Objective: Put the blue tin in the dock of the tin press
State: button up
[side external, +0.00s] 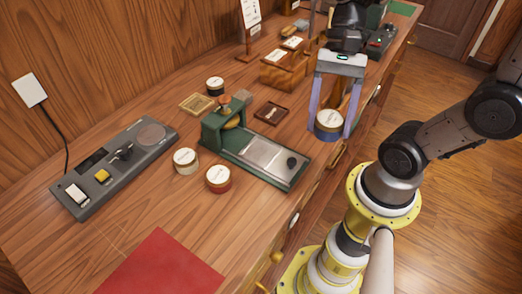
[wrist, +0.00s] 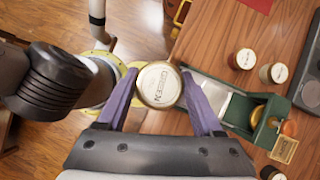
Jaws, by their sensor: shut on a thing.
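My gripper (side external: 336,122) is shut on the blue tin (side external: 328,121), a round tin with a blue band and a pale lid. The press also shows in the wrist view (wrist: 266,122).
A red-banded tin (side external: 218,180) and a pale tin (side external: 186,163) stand left of the press, a dark tin (side external: 215,87) behind it. A brown tray (side external: 271,113) and a wooden box (side external: 283,76) lie behind. A grey control panel (side external: 115,165) and red mat (side external: 160,268) are at left.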

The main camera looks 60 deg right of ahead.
jog(key=shift+w+d+r+m+t, duration=0.15)
jog(key=shift+d+m+t, duration=0.25)
jog(key=shift+d+m, duration=0.25)
jog(key=shift+w+d, duration=0.15)
jog(key=w+a+f, duration=0.1)
jog(key=w+f, duration=0.2)
jog(key=w, duration=0.1)
jog(key=w+a+f, duration=0.1)
jog(key=w+f, duration=0.2)
jog(key=w, duration=0.1)
jog(key=w+a+f, duration=0.1)
jog(key=w+f, duration=0.2)
jog(key=w, duration=0.1)
jog(key=shift+w+a+f, duration=0.15)
jog(key=shift+w+f, duration=0.05)
jog(key=shift+w, duration=0.2)
jog(key=shift+w+f, duration=0.15)
jog(key=shift+f, duration=0.8)
jog(key=shift+w+f, duration=0.15)
jog(key=shift+f, duration=0.75)
jog(key=shift+f, duration=0.1)
jog(key=o, duration=1.5)
